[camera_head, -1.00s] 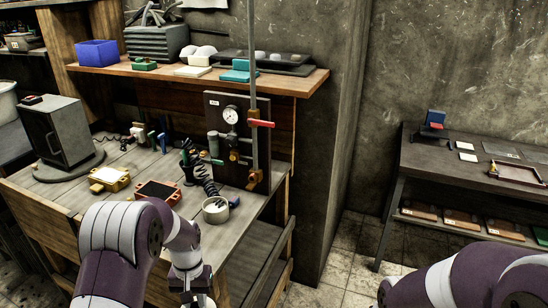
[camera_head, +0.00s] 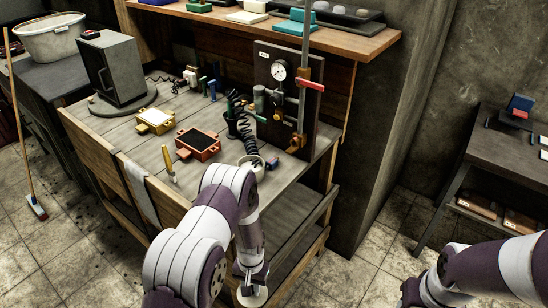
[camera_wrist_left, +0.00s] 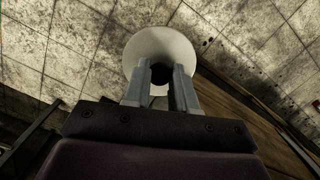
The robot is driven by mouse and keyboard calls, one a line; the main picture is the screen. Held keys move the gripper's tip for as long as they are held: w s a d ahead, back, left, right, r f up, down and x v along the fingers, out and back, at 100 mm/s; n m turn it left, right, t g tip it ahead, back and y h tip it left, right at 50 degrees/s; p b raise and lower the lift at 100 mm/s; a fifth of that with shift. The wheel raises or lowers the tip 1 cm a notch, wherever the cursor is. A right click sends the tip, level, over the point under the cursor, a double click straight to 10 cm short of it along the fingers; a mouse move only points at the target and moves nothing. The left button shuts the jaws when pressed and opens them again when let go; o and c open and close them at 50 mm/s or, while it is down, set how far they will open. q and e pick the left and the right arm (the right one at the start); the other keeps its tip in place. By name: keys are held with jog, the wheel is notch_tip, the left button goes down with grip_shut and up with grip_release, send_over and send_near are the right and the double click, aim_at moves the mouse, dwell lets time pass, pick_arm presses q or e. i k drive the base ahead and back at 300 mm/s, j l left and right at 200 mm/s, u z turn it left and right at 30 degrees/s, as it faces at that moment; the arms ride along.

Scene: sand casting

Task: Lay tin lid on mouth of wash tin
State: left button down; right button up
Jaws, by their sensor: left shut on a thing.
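My left gripper (camera_head: 251,284) hangs low in front of the bench, over the floor. It is shut on a pale round lid (camera_head: 252,297); in the left wrist view the white disc of the lid (camera_wrist_left: 150,45) lies beyond my gripper's fingers (camera_wrist_left: 160,80), with a dark patch between them. A small pale round tin (camera_head: 258,163), apparently the wash tin, stands on the bench near its front right corner, partly hidden by my left arm. My right gripper (camera_head: 412,293) shows only as a dark part at the bottom edge; its fingers cannot be made out.
On the bench (camera_head: 130,128) are an orange-framed box (camera_head: 198,145), a yellow box (camera_head: 155,121), a yellow-handled tool (camera_head: 169,164), a grey oven (camera_head: 112,68) and a gauge panel (camera_head: 285,100) with a coiled hose beside the tin. A broom (camera_head: 24,140) leans at left.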

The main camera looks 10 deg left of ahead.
aim_at(251, 166)
jog(key=i+l+u, duration=0.35)
jog(key=l, duration=0.2)
jog(key=i+l+u, duration=0.35)
jog(key=l, duration=0.25)
jog(key=i+l+u, duration=0.2)
jog(key=l, duration=0.15)
jog(key=i+l+u, duration=0.2)
jog(key=l, duration=0.15)
jog(key=k, duration=0.1)
